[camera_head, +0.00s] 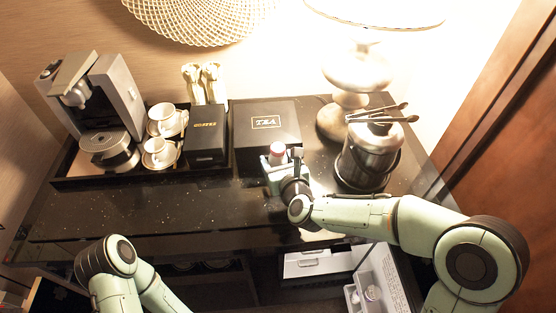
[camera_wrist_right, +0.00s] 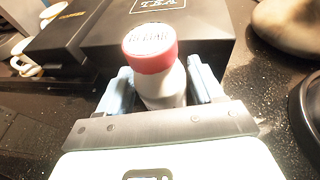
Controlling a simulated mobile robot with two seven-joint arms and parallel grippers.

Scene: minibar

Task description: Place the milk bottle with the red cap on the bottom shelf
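The milk bottle (camera_wrist_right: 165,92) is white with a red cap (camera_wrist_right: 150,48) and stands upright on the dark counter, in front of the tea box. In the head view its red cap (camera_head: 277,149) shows above my right gripper (camera_head: 277,172). In the wrist view the right gripper's two blue fingers (camera_wrist_right: 160,88) are on either side of the bottle; I cannot tell whether they touch it. My left arm is at the lower left of the head view, and its gripper is out of sight. The shelf space below the counter (camera_head: 225,275) is partly visible and dark.
A black tea box (camera_head: 266,128) is behind the bottle. A steel ice bucket (camera_head: 370,155) with tongs and a lamp (camera_head: 350,100) stand to the right. A coffee machine (camera_head: 100,110) and cups (camera_head: 165,120) sit on a tray at left. The front left counter is clear.

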